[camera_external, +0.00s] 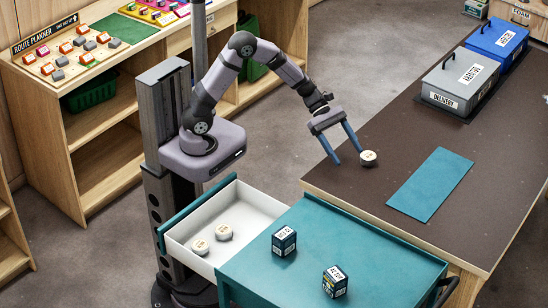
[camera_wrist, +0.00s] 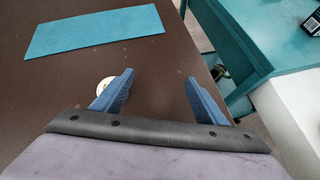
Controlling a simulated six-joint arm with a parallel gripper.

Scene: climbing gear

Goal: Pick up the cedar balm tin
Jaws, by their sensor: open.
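A round pale tin (camera_external: 369,158) sits on the dark tabletop (camera_external: 420,120) near its left edge. It also shows partly in the wrist view (camera_wrist: 103,86), beside the outer face of the left finger, which hides part of it. Two similar tins, one on the left (camera_external: 201,247) and one on the right (camera_external: 224,232), lie in the open white drawer (camera_external: 185,232). I cannot read which tin is cedar balm. My gripper (camera_external: 347,157) is open and empty at the table edge. In the wrist view the gap between the fingers (camera_wrist: 159,77) holds nothing.
A flat teal mat (camera_external: 430,184) lies right of the tin. A grey lidded box (camera_external: 460,82) and a blue box (camera_external: 497,42) stand farther back. Two small dark boxes, one (camera_external: 284,241) and another (camera_external: 335,281), stand on the teal cabinet top (camera_external: 250,275).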

